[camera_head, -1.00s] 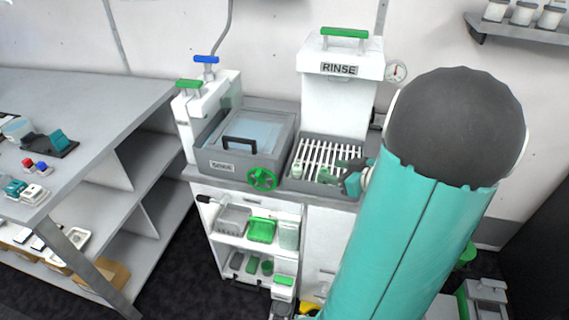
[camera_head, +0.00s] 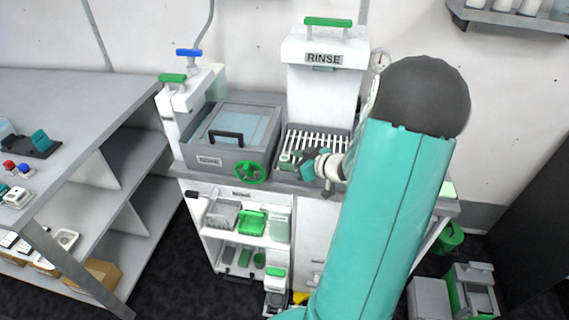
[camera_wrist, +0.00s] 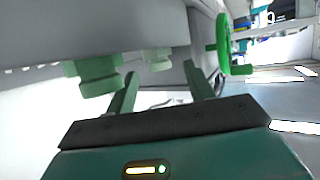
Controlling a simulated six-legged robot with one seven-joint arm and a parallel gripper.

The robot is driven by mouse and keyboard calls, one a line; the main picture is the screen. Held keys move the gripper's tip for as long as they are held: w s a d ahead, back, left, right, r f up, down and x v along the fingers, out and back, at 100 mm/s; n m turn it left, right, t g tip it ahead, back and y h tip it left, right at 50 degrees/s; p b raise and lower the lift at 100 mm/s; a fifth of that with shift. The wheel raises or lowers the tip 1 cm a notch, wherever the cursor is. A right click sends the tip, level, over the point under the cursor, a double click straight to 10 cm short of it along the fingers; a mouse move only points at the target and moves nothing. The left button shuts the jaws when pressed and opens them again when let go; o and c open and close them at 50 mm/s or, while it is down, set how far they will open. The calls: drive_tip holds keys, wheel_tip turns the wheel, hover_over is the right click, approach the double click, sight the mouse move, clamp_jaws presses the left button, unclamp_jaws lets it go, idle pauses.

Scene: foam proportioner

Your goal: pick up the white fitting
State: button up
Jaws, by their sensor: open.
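A small pale, greenish-white piece (camera_head: 286,159) sits at the front left corner of the slatted rinse rack (camera_head: 310,139). It may be the white fitting, but it is too small to tell. My gripper (camera_head: 297,164) is at the rack's front edge, just beside this piece, and partly hides it. In the wrist view my gripper (camera_wrist: 160,82) has its two green fingers apart with nothing clearly held between them. Two muted green stubs, one at the left (camera_wrist: 97,76) and one farther back (camera_wrist: 157,59), show beyond the fingers; I cannot tell what they belong to.
A grey basin (camera_head: 232,142) with a black handle stands left of the rack. A green handwheel (camera_head: 250,172) projects from its front, close to my gripper, and also shows in the wrist view (camera_wrist: 222,45). The white RINSE tank (camera_head: 325,95) rises behind the rack.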

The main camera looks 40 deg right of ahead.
drive_tip(key=shift+x, duration=1.1)
drive_tip(key=c, duration=1)
drive_tip(key=shift+c, duration=0.2)
